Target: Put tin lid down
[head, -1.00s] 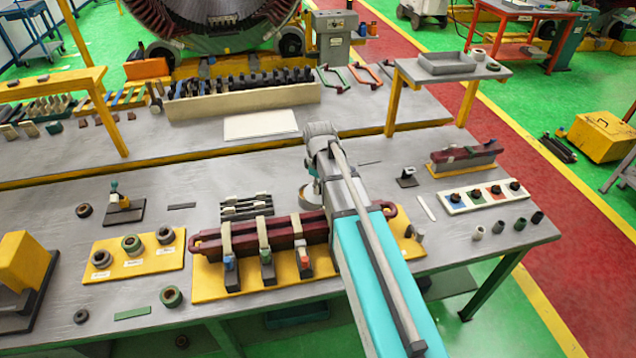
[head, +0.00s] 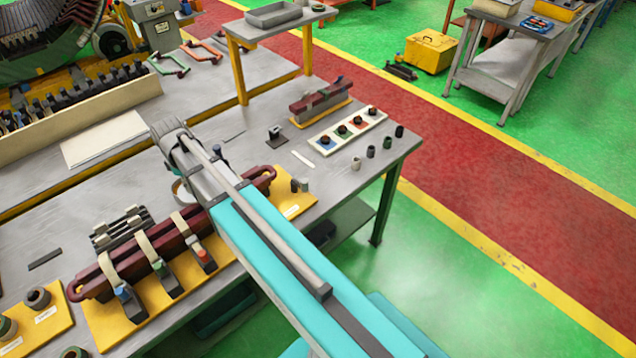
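My arm reaches over the workbench in the head view, and its wrist hides most of my gripper. A small dark part below the wrist (head: 168,164) may belong to the gripper, but its fingers cannot be made out. A round, pale tin-like object (head: 181,193) stands on the bench just below the wrist, partly covered by my arm. I cannot tell whether it has a lid on. No separate tin lid can be made out, and whether my gripper holds one is hidden.
A dark red coil (head: 120,274) lies strapped on a yellow board (head: 108,325) beside my arm. A white strip with coloured squares (head: 323,144), a small grey stand (head: 275,139) and several small cylinders (head: 371,151) occupy the right end. A pale sheet (head: 104,139) lies behind.

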